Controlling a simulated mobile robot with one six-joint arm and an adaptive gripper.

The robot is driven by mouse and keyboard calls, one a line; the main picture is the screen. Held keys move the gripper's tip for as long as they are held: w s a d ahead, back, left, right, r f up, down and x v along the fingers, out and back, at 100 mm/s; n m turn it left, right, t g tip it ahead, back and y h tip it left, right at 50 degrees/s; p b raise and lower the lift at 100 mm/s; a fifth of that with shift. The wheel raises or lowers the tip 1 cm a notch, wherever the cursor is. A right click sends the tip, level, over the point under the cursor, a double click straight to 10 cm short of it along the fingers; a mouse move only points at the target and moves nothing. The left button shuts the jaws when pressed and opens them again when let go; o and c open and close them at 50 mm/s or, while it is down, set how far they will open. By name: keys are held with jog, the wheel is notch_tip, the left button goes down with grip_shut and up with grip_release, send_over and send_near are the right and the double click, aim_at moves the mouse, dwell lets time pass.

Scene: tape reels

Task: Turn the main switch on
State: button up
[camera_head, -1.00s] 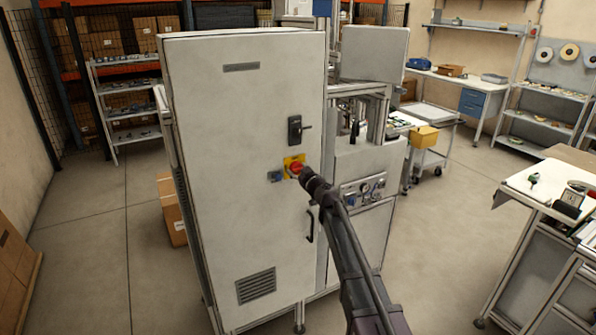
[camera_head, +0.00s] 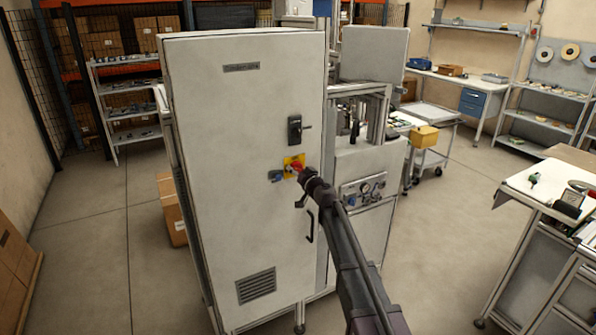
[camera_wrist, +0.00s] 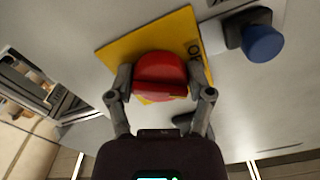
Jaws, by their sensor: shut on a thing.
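The main switch is a red rotary knob (camera_wrist: 161,76) on a yellow plate (camera_wrist: 180,37) with partly hidden dark lettering. In the head view the yellow plate (camera_head: 289,160) sits on the front door of the tall grey cabinet (camera_head: 235,125). My gripper (camera_wrist: 161,82) is shut on the red knob, with one finger on each side of it. In the head view my gripper (camera_head: 299,177) reaches the knob from the lower right and covers part of it. The knob's handle position is hard to read.
A blue knob (camera_wrist: 262,43) on a dark base is beside the yellow plate. A black door handle (camera_head: 295,130) is above the switch and a curved handle (camera_head: 310,226) below. A machine with a gauge panel (camera_head: 363,190) stands right of the cabinet.

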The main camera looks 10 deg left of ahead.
jog(key=m, duration=0.5)
jog(key=shift+w+r+m, duration=0.1)
jog(key=shift+m, duration=0.3)
jog(key=m, duration=0.5)
jog(key=shift+a+r+m, duration=0.1)
jog(key=shift+m, duration=0.2)
jog(key=o, duration=1.1)
jog(key=shift+s+d, duration=0.3)
jog(key=shift+s, duration=0.25)
jog(key=v, duration=1.1)
jog(key=shift+w, duration=0.1)
